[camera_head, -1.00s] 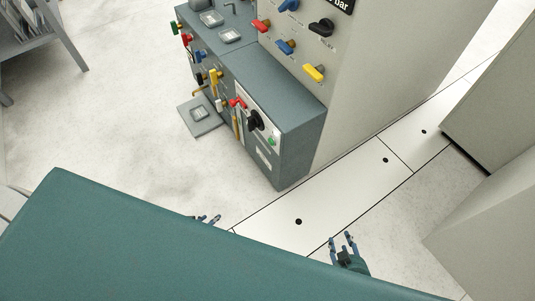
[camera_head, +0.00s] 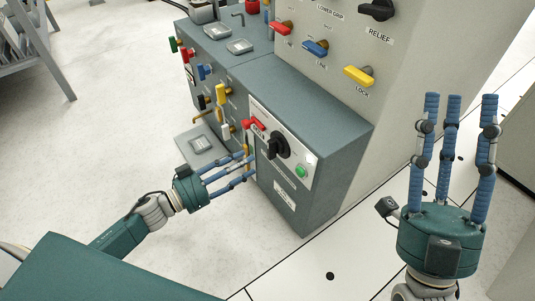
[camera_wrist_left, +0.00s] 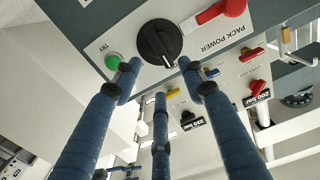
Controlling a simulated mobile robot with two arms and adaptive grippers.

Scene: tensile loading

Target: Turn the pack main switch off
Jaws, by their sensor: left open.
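The power pack's front panel (camera_head: 305,157) carries a black rotary switch (camera_head: 278,145), with a red handle (camera_head: 254,124) to its left and a green button (camera_head: 301,171) to its right. In the left wrist view the black switch (camera_wrist_left: 160,42) is large, beside the label PACK POWER, with a white mark on its knob. My left gripper (camera_head: 246,166) is open and empty. Its three fingers point at the panel, just below and left of the switch, and appear apart from it. My right gripper (camera_head: 460,110) is open and empty, with fingers pointing up, at the right.
The grey cabinet (camera_head: 320,105) stands against a tall panel with red, blue, yellow and black levers (camera_head: 360,76). Several coloured valve handles (camera_head: 205,72) stick out at its left side. A low plate (camera_head: 190,147) lies on the floor there.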

